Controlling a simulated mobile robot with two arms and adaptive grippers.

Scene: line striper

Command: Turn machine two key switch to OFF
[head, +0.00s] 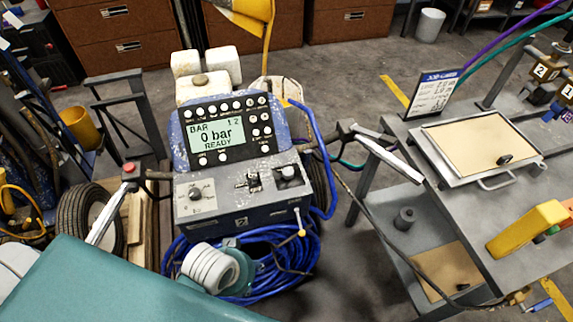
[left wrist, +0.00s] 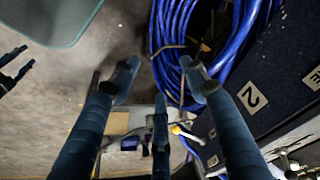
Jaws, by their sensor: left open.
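Machine two (head: 240,205) stands centre-left in the head view, marked with a "2" plate (head: 242,221). Its sloped panel has a dial knob (head: 196,191) at left, what looks like the key switch (head: 247,180) in the middle, and another control (head: 288,173) at right. The key's exact angle is too small to read. The display shows 0 bar, READY. My left gripper (left wrist: 160,78) is open and empty, with its dark fingers spread in the left wrist view, beside the "2" plate (left wrist: 252,97). In the head view its fingers cannot be made out.
A coiled blue hose (head: 300,255) hangs below the panel and near my left fingers. A yellow-tipped lever (head: 301,231) sticks out at the panel's front right. Handlebars (head: 375,150) reach out sideways. A grey metal bench (head: 430,190) stands at right.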

